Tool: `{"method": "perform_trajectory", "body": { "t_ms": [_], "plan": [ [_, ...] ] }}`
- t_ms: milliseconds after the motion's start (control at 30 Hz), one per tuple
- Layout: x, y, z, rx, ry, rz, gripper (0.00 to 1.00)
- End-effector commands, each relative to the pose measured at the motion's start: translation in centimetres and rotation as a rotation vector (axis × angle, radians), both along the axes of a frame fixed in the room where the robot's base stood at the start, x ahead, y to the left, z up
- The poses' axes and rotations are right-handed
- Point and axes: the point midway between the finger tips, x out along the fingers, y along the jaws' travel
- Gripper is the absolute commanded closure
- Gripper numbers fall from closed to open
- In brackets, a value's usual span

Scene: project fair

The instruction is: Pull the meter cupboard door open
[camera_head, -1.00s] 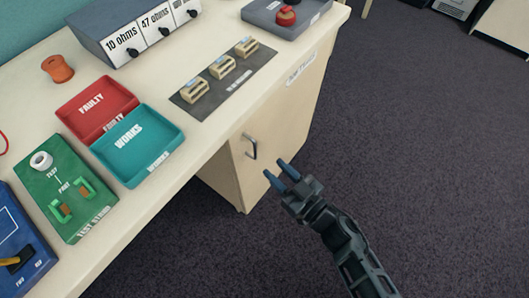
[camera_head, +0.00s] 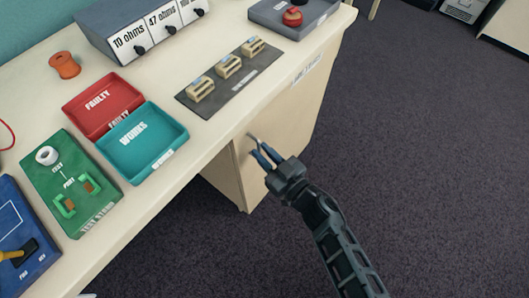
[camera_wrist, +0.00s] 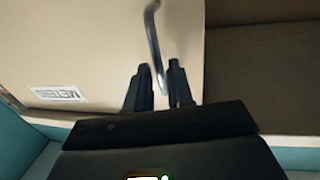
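The meter cupboard door (camera_head: 290,120) is a pale wood panel under the right end of the bench, and it looks closed. It fills the upper left of the wrist view (camera_wrist: 90,45), with a white label reading METER (camera_wrist: 60,94). Its grey bar handle (camera_head: 250,137) is partly hidden by my fingers in the head view. In the wrist view the handle (camera_wrist: 153,40) runs down between my fingertips. My gripper (camera_head: 264,157) is open at the handle, one finger on each side (camera_wrist: 159,85), with narrow gaps visible.
The bench top (camera_head: 215,130) overhangs near my gripper. It carries a red tray (camera_head: 102,100), a teal tray (camera_head: 140,145), a green test stand (camera_head: 75,185) and a dark mat (camera_head: 225,90) with beige parts. Carpet (camera_head: 430,150) to the right is clear.

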Motion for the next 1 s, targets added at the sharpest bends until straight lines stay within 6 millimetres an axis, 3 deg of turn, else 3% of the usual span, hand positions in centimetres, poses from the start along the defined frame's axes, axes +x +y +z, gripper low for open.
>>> {"method": "perform_trajectory", "body": {
  "t_ms": [200, 1000],
  "plan": [
    [-0.02, -0.01, 0.00, 0.000, 0.000, 0.000, 0.99],
    [-0.03, 0.00, 0.00, 0.000, 0.000, 0.000, 1.00]
  ]
}}
